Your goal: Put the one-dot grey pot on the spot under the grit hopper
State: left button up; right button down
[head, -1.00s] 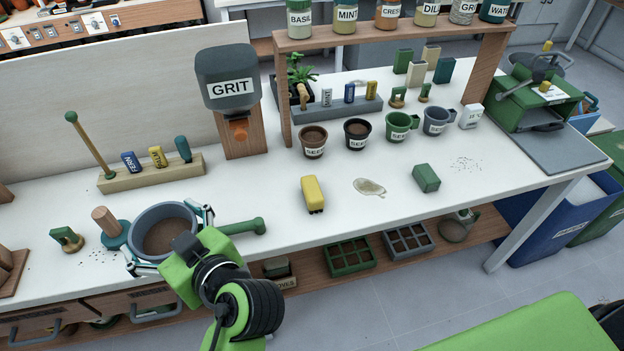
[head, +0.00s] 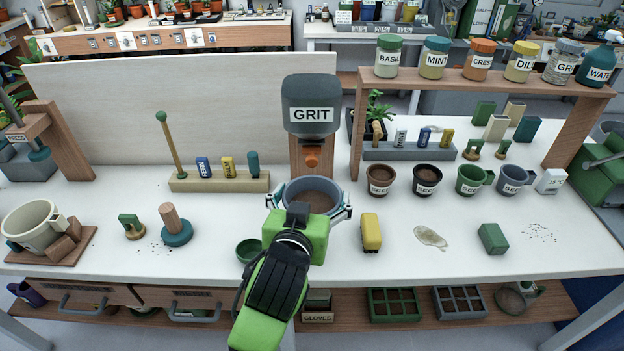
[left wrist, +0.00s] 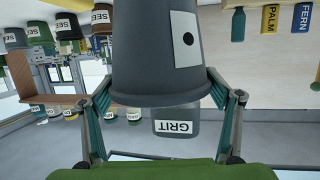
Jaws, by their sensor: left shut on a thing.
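My left gripper (head: 308,213) is shut on the grey pot (head: 318,187), its fingers on both sides. The pot is upright with dark soil inside. In the left wrist view the grey pot (left wrist: 150,55) shows a white label with one black dot. The grit hopper (head: 311,108), a dark grey container on a wooden stand with an orange outlet (head: 311,158), stands just behind the pot. The pot's rim is just below and in front of the outlet. The spot under the hopper is hidden by the pot and gripper. My right gripper is out of view.
A yellow block (head: 371,232) stands close right of the pot. A green cup-shaped thing (head: 250,249) lies left of my gripper. A wooden rack (head: 222,182) holds tools at left, and several seed pots (head: 380,178) stand at right. A teal tamper (head: 175,232) is farther left.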

aim_at(311, 150)
pick_arm(q)
jog(key=w+p, duration=0.1)
jog(key=w, duration=1.4)
jog(key=shift+w+a, duration=0.1)
jog(key=shift+w, duration=0.05)
jog(key=f, duration=0.4)
jog(key=f+p, duration=0.1)
jog(key=f, duration=0.2)
jog(key=shift+w, duration=0.25)
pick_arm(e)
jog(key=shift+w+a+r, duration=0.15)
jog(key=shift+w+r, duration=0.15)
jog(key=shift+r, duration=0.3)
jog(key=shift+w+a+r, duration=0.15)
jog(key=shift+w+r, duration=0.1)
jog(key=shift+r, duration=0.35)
pick_arm(q)
jog(key=shift+f, duration=0.1)
jog(key=o, duration=1.6)
jog(key=shift+f, duration=0.1)
jog(key=shift+c, duration=0.2)
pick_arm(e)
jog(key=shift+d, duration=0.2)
pick_arm(q)
jog(key=shift+s, duration=0.15)
